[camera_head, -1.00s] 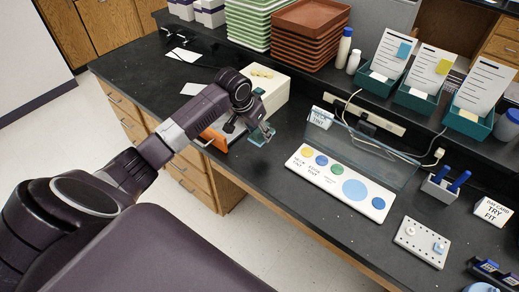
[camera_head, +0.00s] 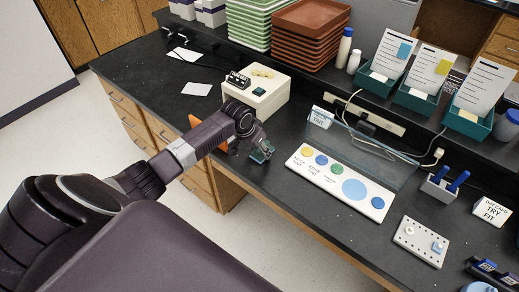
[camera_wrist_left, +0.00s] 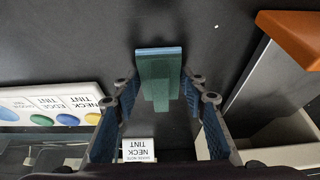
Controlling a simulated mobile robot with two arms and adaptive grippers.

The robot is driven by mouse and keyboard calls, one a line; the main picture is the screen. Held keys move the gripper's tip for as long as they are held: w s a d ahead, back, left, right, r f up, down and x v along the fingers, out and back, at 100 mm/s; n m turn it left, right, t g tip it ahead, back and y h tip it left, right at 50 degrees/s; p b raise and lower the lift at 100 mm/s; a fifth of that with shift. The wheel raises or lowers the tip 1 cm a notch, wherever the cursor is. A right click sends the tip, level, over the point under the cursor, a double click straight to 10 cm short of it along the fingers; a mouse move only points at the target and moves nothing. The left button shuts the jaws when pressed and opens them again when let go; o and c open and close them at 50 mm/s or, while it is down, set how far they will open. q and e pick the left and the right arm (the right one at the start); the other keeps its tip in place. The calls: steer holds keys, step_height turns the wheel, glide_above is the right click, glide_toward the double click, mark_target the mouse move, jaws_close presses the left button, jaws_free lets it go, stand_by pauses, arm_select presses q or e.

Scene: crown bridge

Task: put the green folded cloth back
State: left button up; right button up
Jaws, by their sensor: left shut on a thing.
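The green folded cloth (camera_wrist_left: 155,82) is a small teal-green piece with a light blue edge, between the fingers of my left gripper in the left wrist view. My left gripper (camera_head: 262,152) is shut on the cloth and holds it over the black bench, near its front edge, left of the white tint board. The cloth also shows small at the fingertips in the head view (camera_head: 263,157). I cannot tell whether it touches the bench. My right gripper is not in view.
The white tint board (camera_head: 345,183) lies to the right, with a "neck tint" card (camera_head: 321,117) behind it. A cream box (camera_head: 270,94) stands behind the gripper. An orange-ended object (camera_head: 194,121) is partly hidden by my arm. A pegged plate (camera_head: 421,241) lies at the right.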

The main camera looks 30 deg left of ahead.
arm_select(q)
steer(key=o, duration=1)
steer(key=shift+f, duration=0.15)
steer(key=shift+s+r, duration=0.1)
steer(key=shift+r, duration=0.5)
steer(key=v, duration=1.1)
steer(key=shift+r, duration=0.1)
